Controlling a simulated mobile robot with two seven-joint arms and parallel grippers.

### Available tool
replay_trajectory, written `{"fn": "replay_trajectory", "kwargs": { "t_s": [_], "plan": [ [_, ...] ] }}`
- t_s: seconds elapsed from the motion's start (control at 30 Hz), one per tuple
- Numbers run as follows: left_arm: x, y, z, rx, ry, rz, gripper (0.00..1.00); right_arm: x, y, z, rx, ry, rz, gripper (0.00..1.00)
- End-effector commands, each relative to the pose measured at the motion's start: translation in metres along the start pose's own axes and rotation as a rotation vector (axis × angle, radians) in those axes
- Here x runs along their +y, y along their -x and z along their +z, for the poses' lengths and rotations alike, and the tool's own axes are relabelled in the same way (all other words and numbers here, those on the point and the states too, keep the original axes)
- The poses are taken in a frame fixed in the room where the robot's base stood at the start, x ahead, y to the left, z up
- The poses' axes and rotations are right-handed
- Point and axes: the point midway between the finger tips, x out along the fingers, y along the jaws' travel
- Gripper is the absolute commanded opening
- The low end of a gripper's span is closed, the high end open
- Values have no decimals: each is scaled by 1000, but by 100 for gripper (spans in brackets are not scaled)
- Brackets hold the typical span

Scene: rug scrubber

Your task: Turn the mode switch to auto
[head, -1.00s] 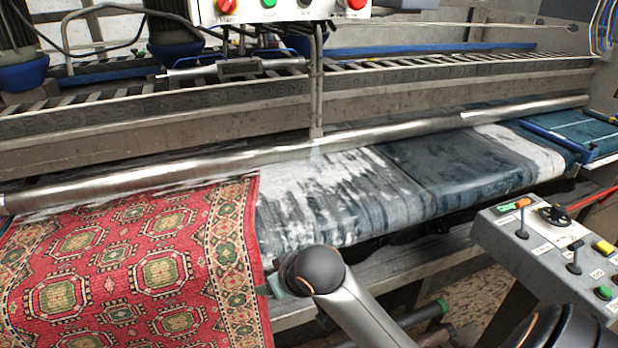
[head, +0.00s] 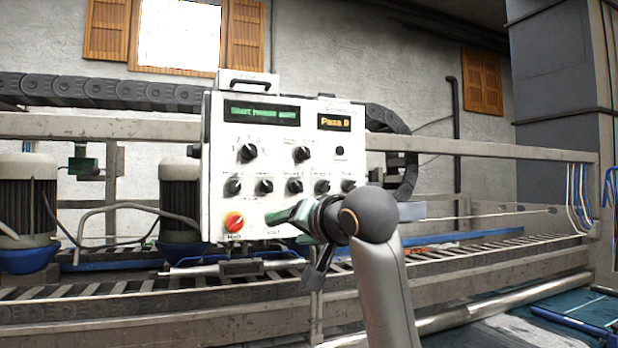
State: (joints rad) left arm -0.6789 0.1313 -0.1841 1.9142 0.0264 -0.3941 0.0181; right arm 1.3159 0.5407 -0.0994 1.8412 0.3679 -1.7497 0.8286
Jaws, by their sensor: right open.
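A white control panel (head: 215,195) stands upright ahead. My right gripper (head: 296,246) is open and empty in front of the panel's lower right part, below the knob row. It covers part of the panel's lower edge. My left gripper is not in view.
A green display (head: 262,114) and an amber display (head: 334,123) reading "Pass 0" sit at the panel's top. A red button (head: 234,222) is at lower left. Motors (head: 26,195) stand to the left. A metal rail (head: 490,150) runs behind the panel.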

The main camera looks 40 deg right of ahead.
Motion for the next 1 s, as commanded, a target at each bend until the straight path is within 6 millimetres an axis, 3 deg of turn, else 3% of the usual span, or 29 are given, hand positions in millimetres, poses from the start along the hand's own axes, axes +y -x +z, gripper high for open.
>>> {"fn": "replay_trajectory", "kwargs": {
  "t_s": [0.03, 0.2, 0.33, 0.47, 0.67, 1.0],
  "plan": [
    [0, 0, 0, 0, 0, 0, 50, -6, 16, -28, 38, -43, -18, 67],
    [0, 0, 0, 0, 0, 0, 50, -16, 63, -92, 121, -175, -74, 67],
    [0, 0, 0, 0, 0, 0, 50, -19, 90, -121, 158, -242, -108, 67],
    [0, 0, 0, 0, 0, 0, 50, -19, 101, -134, 173, -274, -123, 67],
    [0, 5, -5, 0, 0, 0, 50, -22, 86, -140, 171, -279, -122, 67],
    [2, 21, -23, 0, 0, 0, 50, -30, 19, -153, 170, -278, -121, 67]
  ]
}}
